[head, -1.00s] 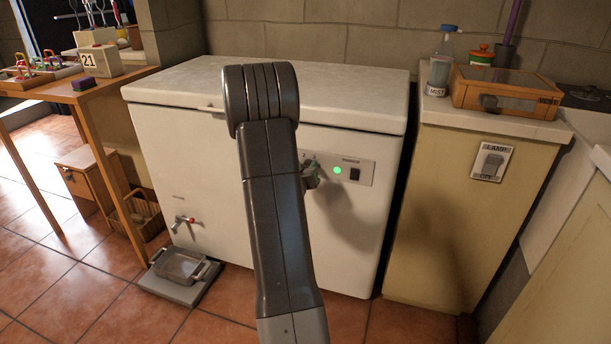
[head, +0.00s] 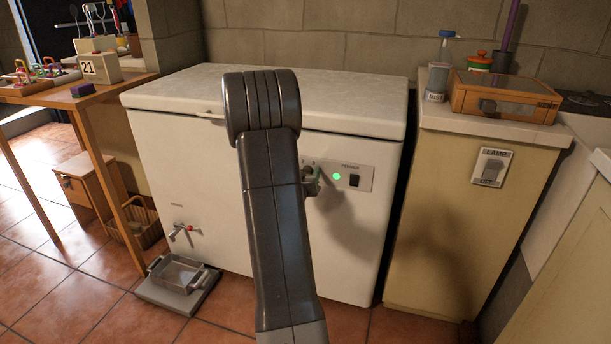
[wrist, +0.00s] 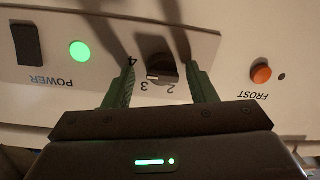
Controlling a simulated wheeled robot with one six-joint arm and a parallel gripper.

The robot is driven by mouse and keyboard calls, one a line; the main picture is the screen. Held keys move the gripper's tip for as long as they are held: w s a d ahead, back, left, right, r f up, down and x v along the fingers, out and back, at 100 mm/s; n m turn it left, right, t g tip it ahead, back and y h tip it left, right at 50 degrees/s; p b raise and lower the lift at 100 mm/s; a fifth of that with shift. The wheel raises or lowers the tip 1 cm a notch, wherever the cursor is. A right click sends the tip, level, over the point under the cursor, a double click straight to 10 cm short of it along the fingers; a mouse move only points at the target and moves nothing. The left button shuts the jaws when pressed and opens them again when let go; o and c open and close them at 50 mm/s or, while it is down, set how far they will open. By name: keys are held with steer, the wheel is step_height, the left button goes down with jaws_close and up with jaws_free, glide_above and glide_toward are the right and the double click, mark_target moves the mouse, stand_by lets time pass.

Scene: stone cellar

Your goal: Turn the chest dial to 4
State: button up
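The chest (head: 165,150) is a white chest freezer with its lid shut. Its control panel (head: 364,178) is at the upper right of the front, partly hidden by my arm. In the wrist view, upside down, the black dial (wrist: 161,68) sits on the panel with the numbers 4, 3 and 2 beside it. A small pale mark on the dial lies close to the 3. My gripper (wrist: 158,66) is open, with one green finger on each side of the dial and gaps between. In the head view my gripper (head: 312,182) is at the panel, mostly behind my arm.
A green light (wrist: 79,51) and a black power switch (wrist: 26,45) are on the panel; an orange frost light (wrist: 261,74) is on the other side. A cabinet (head: 440,220) stands right of the chest. A tray (head: 178,272) sits on the floor at the left.

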steer(key=p+v, duration=0.2)
steer(key=v, duration=1.1)
steer(key=shift+s, duration=0.4)
steer(key=shift+a, duration=0.1)
steer(key=b+x, duration=0.1)
steer(key=x, duration=1.2)
steer(key=shift+w+b, duration=0.4)
